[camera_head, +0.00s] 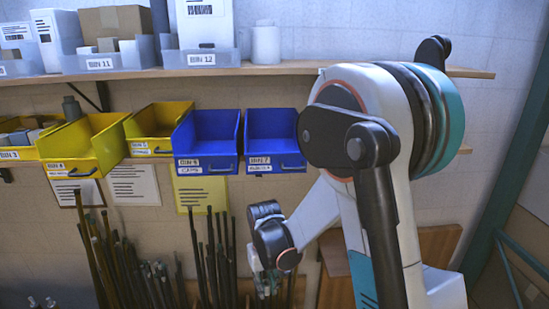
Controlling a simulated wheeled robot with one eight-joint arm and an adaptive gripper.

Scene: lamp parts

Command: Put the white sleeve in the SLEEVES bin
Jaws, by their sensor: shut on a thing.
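My gripper (267,272) hangs low at the end of my arm, in front of the dark rods and below the blue bins. It is small and partly hidden by my wrist. It is shut on a pale thing (253,259), of which only a small patch shows at the left of the wrist. I cannot make out its shape or confirm that it is the white sleeve. Two blue bins hang above: BIN 6 (205,142) and BIN 7 (274,141). The second lines of their labels are too small to read surely, so I cannot tell which bin is SLEEVES.
Yellow bins (88,147) hang to the left of the blue ones. Several dark rods (205,262) stand upright below. An upper shelf (285,69) holds boxes, clear bins and a white roll (266,45). My arm blocks the right side.

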